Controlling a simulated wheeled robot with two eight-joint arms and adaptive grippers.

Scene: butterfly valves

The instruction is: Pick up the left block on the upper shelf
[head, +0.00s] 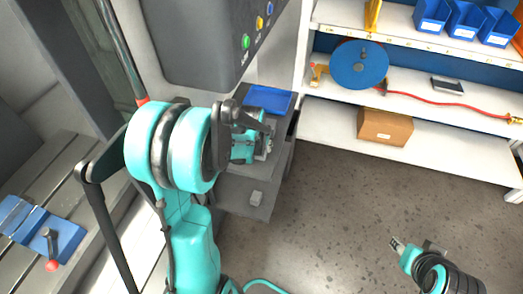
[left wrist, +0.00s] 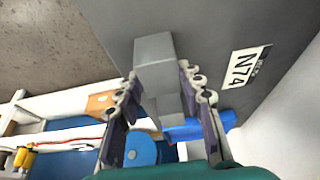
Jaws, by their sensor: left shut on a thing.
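In the left wrist view, a plain grey block (left wrist: 155,62) stands between the fingers of my left gripper (left wrist: 160,88), which is shut on it. In the head view my left gripper (head: 266,146) is over the upper part of a dark grey stand (head: 236,190), and the fingers mostly hide the held block. Another small light grey block (head: 256,198) sits on a lower level of the stand, nearer the front. My right gripper (head: 398,245) is low at the right, over the floor, far from the stand; its finger gap is too small to judge.
A blue tray (head: 267,98) lies at the back of the stand. A large grey control box (head: 208,45) hangs close above. White shelves at the right hold a blue disc (head: 360,64), a red hose (head: 430,100) and a cardboard box (head: 385,127). The floor between is clear.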

